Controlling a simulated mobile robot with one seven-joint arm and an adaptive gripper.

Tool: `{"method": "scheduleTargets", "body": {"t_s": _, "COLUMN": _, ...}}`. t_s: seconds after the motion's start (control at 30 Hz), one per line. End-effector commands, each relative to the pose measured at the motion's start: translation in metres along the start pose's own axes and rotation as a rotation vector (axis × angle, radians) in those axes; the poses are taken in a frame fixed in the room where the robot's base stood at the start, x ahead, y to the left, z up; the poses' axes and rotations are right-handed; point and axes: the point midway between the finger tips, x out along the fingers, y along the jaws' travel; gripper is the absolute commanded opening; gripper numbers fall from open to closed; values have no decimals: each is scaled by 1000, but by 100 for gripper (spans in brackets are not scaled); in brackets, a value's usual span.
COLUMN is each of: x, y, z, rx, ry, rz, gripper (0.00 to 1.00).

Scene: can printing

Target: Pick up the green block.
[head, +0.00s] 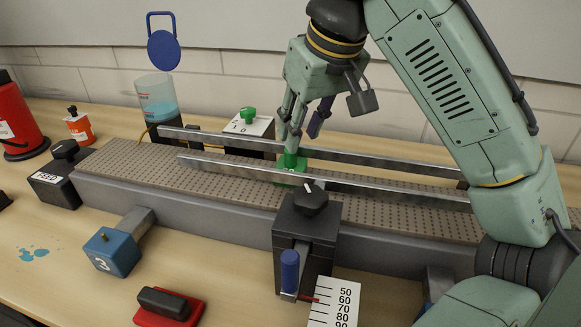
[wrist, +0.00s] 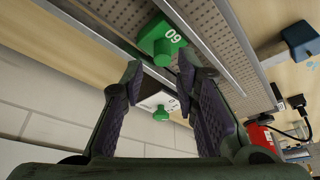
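The green block (head: 290,178), with a raised knob on top, sits on the perforated conveyor belt between two metal rails. In the wrist view the green block (wrist: 172,43) shows white digits and lies past the fingertips, near the top of the picture. My gripper (head: 301,138) is above the block in the head view, its fingers pointing down and partly overlapping the block's outline. In the wrist view my gripper (wrist: 160,78) has its two purple-padded fingers spread apart with nothing between the pads. I cannot tell the exact gap between fingertips and block.
The near rail (head: 330,185) and far rail (head: 380,158) flank the block closely. A white-topped box with a green knob (head: 249,115) stands behind the belt. A black dial post (head: 308,215) stands in front. A blue cube (head: 112,252) is at front left.

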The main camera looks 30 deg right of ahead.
Motion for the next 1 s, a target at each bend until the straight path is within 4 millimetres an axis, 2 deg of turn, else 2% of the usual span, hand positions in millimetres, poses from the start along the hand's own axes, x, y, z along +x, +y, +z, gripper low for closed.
{"method": "scheduleTargets", "body": {"t_s": 0.13, "x": 12, "y": -2, "z": -2, "rx": -1, "ry": 0, "rz": -3, "gripper": 28}}
{"method": "scheduleTargets", "body": {"t_s": 0.4, "x": 49, "y": -3, "z": -4, "rx": 1, "ry": 0, "rz": -1, "gripper": 28}}
{"method": "scheduleTargets", "body": {"t_s": 0.7, "x": 54, "y": -4, "z": -4, "rx": 1, "ry": 0, "rz": -1, "gripper": 28}}
{"method": "scheduleTargets", "body": {"t_s": 1.0, "x": 54, "y": -3, "z": -4, "rx": 1, "ry": 0, "rz": 0, "gripper": 8}}
